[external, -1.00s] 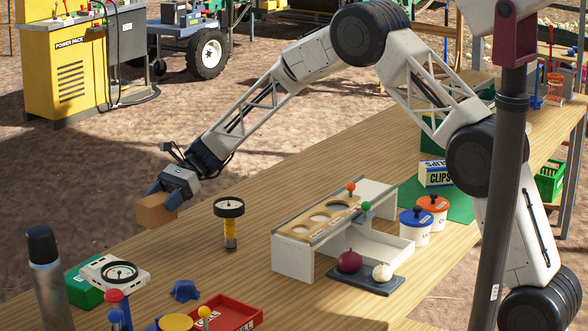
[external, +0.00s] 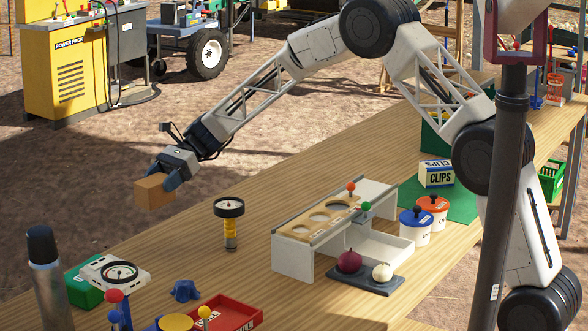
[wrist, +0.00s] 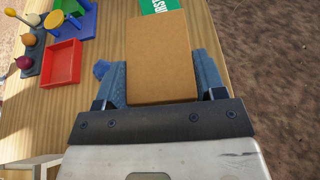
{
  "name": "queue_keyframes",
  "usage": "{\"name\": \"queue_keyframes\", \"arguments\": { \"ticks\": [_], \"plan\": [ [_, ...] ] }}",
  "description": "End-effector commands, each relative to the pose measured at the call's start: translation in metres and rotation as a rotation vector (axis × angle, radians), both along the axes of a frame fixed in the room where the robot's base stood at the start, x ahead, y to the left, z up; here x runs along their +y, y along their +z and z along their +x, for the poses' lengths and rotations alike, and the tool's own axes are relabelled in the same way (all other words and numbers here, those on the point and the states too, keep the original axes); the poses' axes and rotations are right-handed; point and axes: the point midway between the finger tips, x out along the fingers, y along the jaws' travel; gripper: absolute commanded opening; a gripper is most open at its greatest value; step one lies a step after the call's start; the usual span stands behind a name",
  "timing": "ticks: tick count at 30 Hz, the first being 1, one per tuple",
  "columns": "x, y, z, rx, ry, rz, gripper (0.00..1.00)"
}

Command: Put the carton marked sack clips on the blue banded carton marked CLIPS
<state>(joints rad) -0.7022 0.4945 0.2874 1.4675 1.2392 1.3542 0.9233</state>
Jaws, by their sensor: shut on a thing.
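My gripper (external: 166,178) is shut on a plain brown carton (external: 154,191) and holds it in the air beyond the table's far left edge. In the wrist view the carton (wrist: 162,55) sits between the blue fingers; no marking shows on its visible faces. The blue banded carton marked CLIPS (external: 437,175) stands upright on a green mat (external: 462,205) at the right, well away from my gripper. It is white with blue at its top, and its top looks clear.
A gauge on a yellow stem (external: 229,222) stands mid-table. A white rack (external: 292,258) with a wooden top, two lidded pots (external: 431,212) and a dark tray with an onion (external: 349,261) lie between. A red tray (external: 235,313) and a flask (external: 45,275) are in front. A dark post (external: 505,180) crosses the right side.

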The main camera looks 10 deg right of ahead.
Motion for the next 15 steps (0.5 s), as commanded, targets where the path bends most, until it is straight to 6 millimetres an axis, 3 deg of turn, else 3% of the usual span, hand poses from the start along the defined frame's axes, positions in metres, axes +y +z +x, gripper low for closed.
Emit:
{"name": "queue_keyframes", "arguments": {
  "ticks": [3,11,15],
  "plan": [
    [-0.001,0.025,0.001,-0.003,-0.001,0.002,0.36],
    [-0.045,0.024,0.036,-0.002,-0.089,0.009,0.36],
    [-0.077,0.025,0.058,0.0,-0.151,0.013,0.36]
  ]
}}
